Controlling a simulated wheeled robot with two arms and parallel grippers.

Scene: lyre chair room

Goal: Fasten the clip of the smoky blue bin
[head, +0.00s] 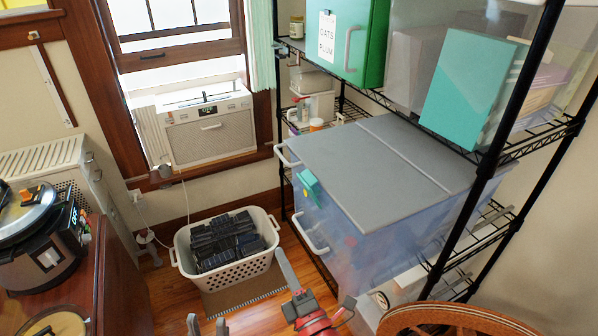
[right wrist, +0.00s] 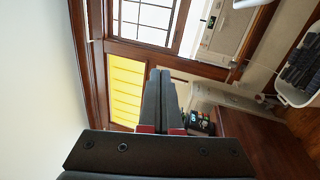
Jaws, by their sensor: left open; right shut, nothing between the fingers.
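The smoky blue bin (head: 375,225) is a translucent box with a flat grey lid (head: 370,150), on the wire rack at right in the head view. A teal clip (head: 310,187) sits at the lid's left edge and appears tilted outward; whether it is latched is too small to tell. My right gripper (head: 283,260) is shut and empty, left of and below the bin, apart from the clip. It also shows in the right wrist view (right wrist: 159,78), with nothing between its fingers. My left gripper (head: 207,326) is open at the bottom edge, only its fingertips in view.
White handles (head: 314,240) stick out from the bin's left side. A white laundry basket (head: 232,268) with dark contents stands on the floor. Black rack posts (head: 495,150) rise at right. A wooden wheel-like rim (head: 450,316) is at bottom right. A cooker (head: 40,240) stands at left.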

